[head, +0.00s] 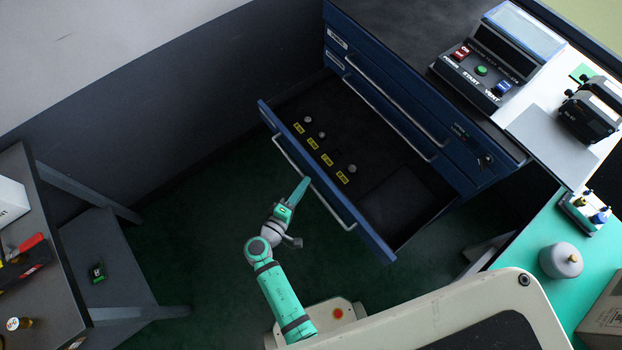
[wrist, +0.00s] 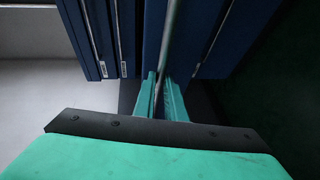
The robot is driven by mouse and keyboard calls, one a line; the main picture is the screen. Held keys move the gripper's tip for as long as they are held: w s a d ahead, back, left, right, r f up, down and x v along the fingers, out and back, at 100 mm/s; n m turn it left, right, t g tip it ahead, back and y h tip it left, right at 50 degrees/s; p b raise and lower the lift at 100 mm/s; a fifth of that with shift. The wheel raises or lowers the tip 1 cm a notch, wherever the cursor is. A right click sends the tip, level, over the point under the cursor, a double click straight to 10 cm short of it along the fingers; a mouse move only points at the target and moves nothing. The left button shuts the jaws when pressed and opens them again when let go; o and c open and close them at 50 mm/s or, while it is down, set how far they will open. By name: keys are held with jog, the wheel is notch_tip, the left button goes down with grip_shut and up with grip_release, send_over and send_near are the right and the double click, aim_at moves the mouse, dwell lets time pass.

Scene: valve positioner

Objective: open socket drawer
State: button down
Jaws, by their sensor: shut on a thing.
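The socket drawer (head: 372,243) is a blue drawer pulled out of the blue cabinet (head: 478,172), with its dark inside in view in the head view. Several small round sockets and yellow labels (head: 327,160) lie in it. A long silver bar handle (head: 330,208) runs along its front. My gripper (head: 301,187) is at the middle of that handle. In the wrist view my two teal fingers (wrist: 162,98) are shut around the silver bar handle (wrist: 167,55). The exact contact is partly hidden by the fingers.
Closed drawers with silver handles (head: 395,122) are above the open one. A control box (head: 492,65) stands on the cabinet top. A teal bench (head: 530,237) with a grey weight (head: 561,260) is at right. A dark table (head: 52,240) is at left. Green floor (head: 190,240) between is clear.

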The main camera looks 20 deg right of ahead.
jog(key=shift+s+a, duration=0.2)
jog(key=shift+s, duration=0.05)
jog(key=c, duration=1.8)
grip_release()
jog(key=shift+a, duration=0.1)
jog(key=v, duration=1)
jog(key=shift+s+a+r, duration=0.15)
jog(key=shift+s+a, duration=0.05)
jog(key=shift+a, duration=0.1)
